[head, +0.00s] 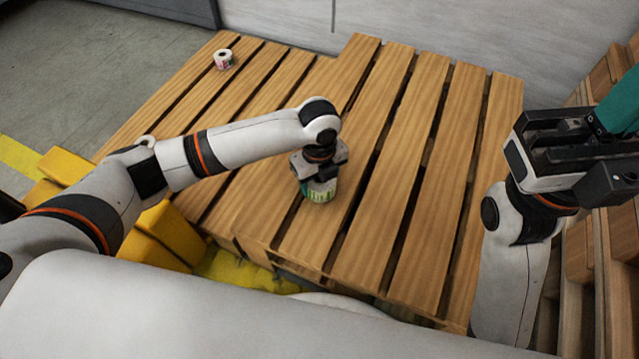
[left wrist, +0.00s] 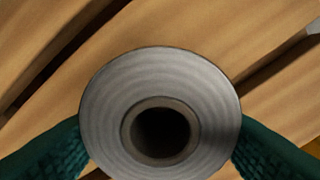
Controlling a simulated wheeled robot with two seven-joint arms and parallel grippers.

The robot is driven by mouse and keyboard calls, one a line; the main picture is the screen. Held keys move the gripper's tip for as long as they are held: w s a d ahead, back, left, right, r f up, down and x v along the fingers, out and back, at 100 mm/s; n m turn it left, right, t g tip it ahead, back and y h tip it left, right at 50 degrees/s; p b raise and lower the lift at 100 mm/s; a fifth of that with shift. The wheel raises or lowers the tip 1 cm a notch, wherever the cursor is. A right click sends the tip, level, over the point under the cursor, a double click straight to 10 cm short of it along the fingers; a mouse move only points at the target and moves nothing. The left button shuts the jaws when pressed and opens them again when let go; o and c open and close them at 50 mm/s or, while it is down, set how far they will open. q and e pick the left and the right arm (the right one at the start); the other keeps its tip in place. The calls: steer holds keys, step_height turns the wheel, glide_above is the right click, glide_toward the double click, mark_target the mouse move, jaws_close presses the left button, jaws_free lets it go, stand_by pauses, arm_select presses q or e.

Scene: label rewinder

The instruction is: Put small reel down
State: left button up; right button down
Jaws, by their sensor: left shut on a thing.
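In the left wrist view the reel (left wrist: 95,100) shows from above as a pale grey ring with a dark core hole, with a green fingertip on each side. I cannot tell whether its base touches the slats. My right gripper (head: 606,122) is raised at the right edge, with teal fingers; its opening is unclear.
Another small reel (head: 223,59) stands on the far left corner of the pallets. More wooden pallets (head: 590,235) are at the right. Yellow blocks (head: 172,232) lie at the front left. The slats right of my left gripper are clear, with dark gaps between them.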

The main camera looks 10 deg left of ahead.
arm_select(q)
steer(key=shift+f, duration=0.2)
steer(key=shift+f, duration=0.1)
steer(key=o, duration=1.1)
steer(key=shift+c, duration=0.2)
